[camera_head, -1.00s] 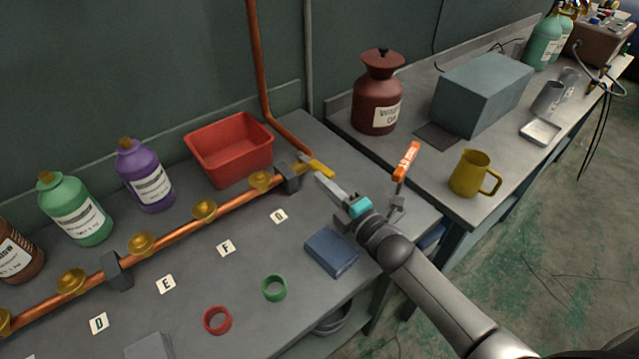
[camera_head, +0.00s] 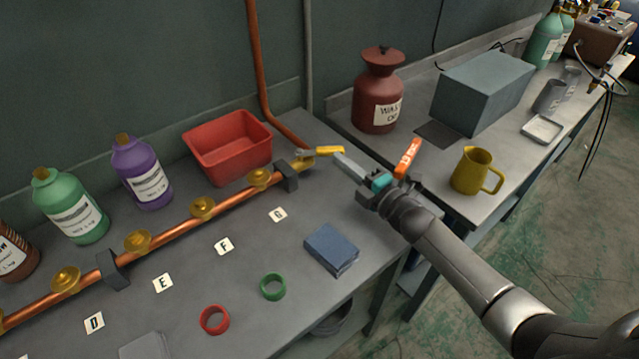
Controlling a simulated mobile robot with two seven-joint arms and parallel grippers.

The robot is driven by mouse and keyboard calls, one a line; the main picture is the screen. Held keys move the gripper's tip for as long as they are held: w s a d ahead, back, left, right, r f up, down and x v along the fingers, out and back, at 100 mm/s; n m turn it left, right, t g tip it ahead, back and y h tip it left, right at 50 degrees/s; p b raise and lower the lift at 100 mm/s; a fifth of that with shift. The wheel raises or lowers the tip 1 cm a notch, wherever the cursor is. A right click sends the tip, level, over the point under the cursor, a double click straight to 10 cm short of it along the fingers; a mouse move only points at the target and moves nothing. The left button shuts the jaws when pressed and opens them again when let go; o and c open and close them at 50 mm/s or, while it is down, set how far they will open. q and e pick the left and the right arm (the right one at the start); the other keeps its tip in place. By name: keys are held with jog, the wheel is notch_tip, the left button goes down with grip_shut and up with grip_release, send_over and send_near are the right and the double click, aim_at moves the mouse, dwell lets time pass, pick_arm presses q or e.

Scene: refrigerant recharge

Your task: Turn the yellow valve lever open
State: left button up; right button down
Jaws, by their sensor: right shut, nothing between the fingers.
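The yellow valve lever (camera_head: 329,151) sits at the right end of the copper pipe (camera_head: 228,204), by the last grey bracket. It points to the right, roughly level in the picture. My right gripper (camera_head: 340,158) is shut and empty. Its fingertips are at the lever's free end, on the near side; they look to be touching it or very close. My left gripper is out of view.
Several brass knobs (camera_head: 203,207) line the pipe. A red bin (camera_head: 228,147) stands behind it. A blue block (camera_head: 331,250) lies in front. An orange tag (camera_head: 407,160) shows just beyond my right gripper, near a yellow jug (camera_head: 473,170).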

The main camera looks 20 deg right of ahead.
jog(key=shift+w+d+b, duration=0.35)
jog(key=shift+w+d, duration=0.2)
jog(key=shift+w, duration=0.3)
dwell(0.3)
